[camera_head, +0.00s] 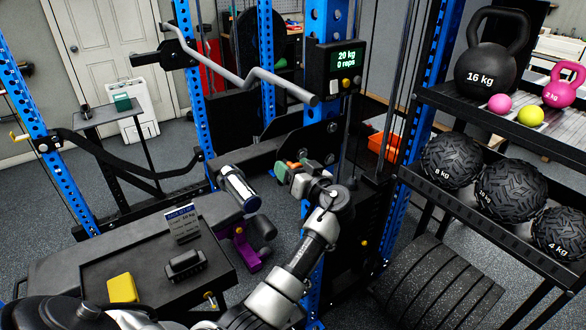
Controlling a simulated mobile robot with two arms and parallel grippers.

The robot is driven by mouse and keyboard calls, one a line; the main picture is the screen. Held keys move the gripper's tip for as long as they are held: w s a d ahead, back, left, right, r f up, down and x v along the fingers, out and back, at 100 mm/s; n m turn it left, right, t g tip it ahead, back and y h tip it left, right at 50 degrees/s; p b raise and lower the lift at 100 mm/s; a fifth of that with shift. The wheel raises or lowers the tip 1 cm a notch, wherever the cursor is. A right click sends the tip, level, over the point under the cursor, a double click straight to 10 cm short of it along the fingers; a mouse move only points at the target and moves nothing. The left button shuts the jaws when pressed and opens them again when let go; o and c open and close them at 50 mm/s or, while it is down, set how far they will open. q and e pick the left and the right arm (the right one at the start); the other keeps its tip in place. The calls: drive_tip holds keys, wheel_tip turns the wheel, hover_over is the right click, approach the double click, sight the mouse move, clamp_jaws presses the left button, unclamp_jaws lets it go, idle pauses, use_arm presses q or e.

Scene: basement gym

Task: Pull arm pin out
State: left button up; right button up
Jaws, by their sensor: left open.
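My left gripper (291,176) is open, low in front of the blue rack upright (318,100), near the middle of the picture. Small orange and green parts show at its fingertips; I cannot tell whether they belong to the arm pin. The pin itself is not clearly visible, and contact cannot be told. A black machine arm (246,160) runs to the upright just behind and left of the gripper. A silver cylinder (238,188) sits left of the gripper. My right gripper is not in view.
A bent grey bar (240,80) crosses above, near a display reading 20 kg, 0 reps (346,60). A black tray (110,285) at lower left holds a yellow block (122,288) and a card (183,224). A ball and kettlebell rack (500,215) stands at right.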

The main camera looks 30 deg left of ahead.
use_arm(q)
drive_tip(key=b+v, duration=0.4)
drive_tip(key=v, duration=0.6)
drive_tip(key=shift+s+d, duration=0.15)
drive_tip(key=shift+d, duration=0.15)
